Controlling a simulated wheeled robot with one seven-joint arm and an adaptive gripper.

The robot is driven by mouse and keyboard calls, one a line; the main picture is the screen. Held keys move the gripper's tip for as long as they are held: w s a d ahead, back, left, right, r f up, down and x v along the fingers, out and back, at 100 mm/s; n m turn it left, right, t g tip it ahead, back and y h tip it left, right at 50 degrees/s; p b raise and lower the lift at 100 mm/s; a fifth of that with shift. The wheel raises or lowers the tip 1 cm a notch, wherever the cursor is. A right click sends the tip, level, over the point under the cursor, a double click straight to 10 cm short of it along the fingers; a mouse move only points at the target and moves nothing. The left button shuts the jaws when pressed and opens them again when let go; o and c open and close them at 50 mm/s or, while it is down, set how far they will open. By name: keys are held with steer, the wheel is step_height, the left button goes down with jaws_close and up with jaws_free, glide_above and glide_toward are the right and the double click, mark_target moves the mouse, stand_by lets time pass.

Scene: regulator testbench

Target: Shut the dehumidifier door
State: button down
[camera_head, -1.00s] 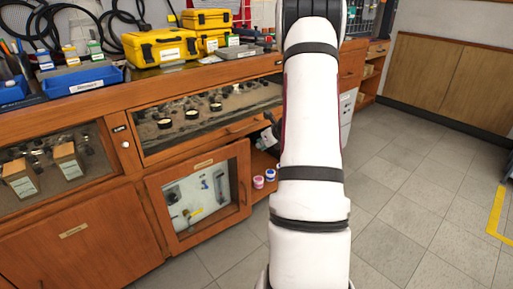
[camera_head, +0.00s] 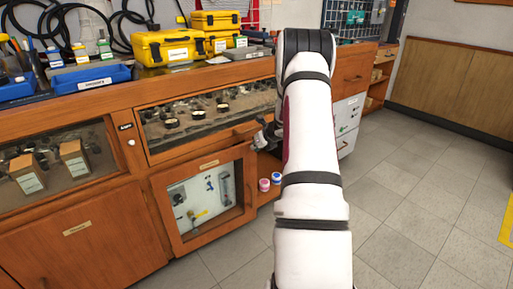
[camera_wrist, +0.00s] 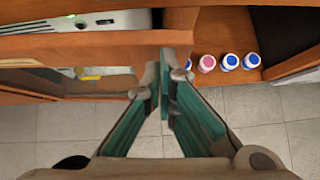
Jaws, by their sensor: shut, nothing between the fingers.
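My gripper (camera_head: 265,136) is shut and empty in front of the wooden bench, at the right end of its glass-fronted section. In the wrist view its fingertips (camera_wrist: 166,70) are together beside the edge of a wooden panel (camera_wrist: 85,47); I cannot tell whether they touch it. A white device (camera_wrist: 75,20) with a green light sits beyond that panel, possibly the dehumidifier. Below and left of the gripper in the head view is a wood-framed glass door (camera_head: 238,216) with gauges and tubing behind it. My arm hides part of the bench, and I cannot tell which panel is the dehumidifier door.
Pink and blue lidded jars (camera_head: 265,185) stand on an open low shelf; several show in the wrist view (camera_wrist: 207,63). A white drawer unit (camera_head: 349,115) stands right of my arm. Yellow cases (camera_head: 165,46) and blue bins (camera_head: 90,80) are on the bench top. Grey floor (camera_head: 420,200) is clear at right.

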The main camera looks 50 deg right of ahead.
mark_target(249, 142)
steer(key=w+p, duration=0.1)
steer(key=w+d+p, duration=0.1)
steer(key=w+p, duration=0.1)
steer(key=w, duration=0.1)
steer(key=shift+w+d+r, duration=0.1)
steer(key=shift+d, duration=0.2)
steer(key=shift+w, duration=0.1)
steer(key=shift+w+a, duration=0.1)
